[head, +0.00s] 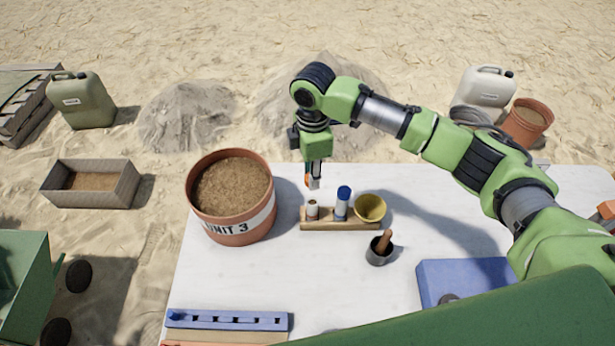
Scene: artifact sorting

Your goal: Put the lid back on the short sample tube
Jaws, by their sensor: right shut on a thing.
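The short sample tube (312,209) stands upright at the left end of a wooden rack (333,225). Its top looks pale and uncapped. A taller tube with a blue cap (343,202) stands to its right in the rack. My right gripper (314,185) points down just above and behind the short tube, apart from it. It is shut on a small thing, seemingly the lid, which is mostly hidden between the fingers. My left gripper is not in view.
A large terracotta pot of soil (232,197) stands close left of the rack. A blue slotted holder (228,320) lies at front left. The table's middle is clear.

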